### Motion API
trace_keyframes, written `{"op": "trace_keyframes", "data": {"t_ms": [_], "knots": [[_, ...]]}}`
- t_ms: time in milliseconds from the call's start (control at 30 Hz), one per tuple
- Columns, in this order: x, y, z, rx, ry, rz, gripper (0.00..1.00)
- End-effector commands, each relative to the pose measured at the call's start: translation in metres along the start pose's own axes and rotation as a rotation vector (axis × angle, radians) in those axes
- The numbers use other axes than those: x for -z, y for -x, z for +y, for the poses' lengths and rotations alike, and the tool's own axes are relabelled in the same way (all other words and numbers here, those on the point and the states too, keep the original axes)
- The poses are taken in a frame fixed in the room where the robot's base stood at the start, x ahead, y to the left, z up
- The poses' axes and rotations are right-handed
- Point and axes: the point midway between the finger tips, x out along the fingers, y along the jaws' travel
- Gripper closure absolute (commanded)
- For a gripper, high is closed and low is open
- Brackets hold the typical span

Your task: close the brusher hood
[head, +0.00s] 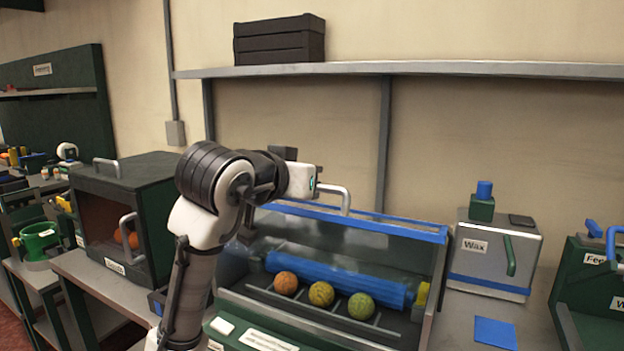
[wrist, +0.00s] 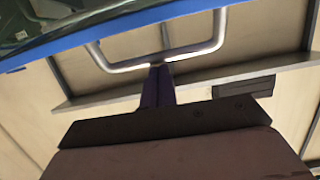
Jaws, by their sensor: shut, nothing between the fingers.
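The brusher (head: 300,335) stands on the bench, with three fruits, orange to green, in a row in front of its blue roller brush (head: 340,280). Its hood has a blue edge (head: 350,220) and a metal handle (head: 335,192) high at the back; the front over the fruits looks uncovered. In the wrist view the hood's blue edge (wrist: 130,27) and handle (wrist: 160,58) cross the top. My gripper (wrist: 157,72) is shut and empty, its tips at the handle's bar; I cannot tell if they touch. The head view hides the fingertips behind my wrist.
A wax box (head: 495,255) stands to the right, with a blue pad (head: 495,332) in front of it. A dark cabinet (head: 125,215) with handles stands to the left. A wall shelf (head: 420,69) with black trays (head: 280,42) runs above the brusher.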

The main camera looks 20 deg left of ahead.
Motion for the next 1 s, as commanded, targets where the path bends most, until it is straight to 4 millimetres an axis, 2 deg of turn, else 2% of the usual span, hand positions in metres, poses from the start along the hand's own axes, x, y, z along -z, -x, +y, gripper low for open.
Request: {"op": "trace_keyframes", "data": {"t_ms": [33, 100, 433, 633, 1000], "knots": [[-0.024, -0.003, 0.001, -0.003, 0.002, 0.032, 1.00], [-0.040, 0.000, 0.001, -0.002, 0.003, 0.079, 1.00], [-0.099, 0.007, 0.001, -0.001, 0.002, 0.138, 1.00], [-0.117, 0.008, 0.002, 0.000, 0.001, 0.205, 1.00], [-0.126, 0.007, 0.002, 0.000, 0.000, 0.238, 1.00]]}}
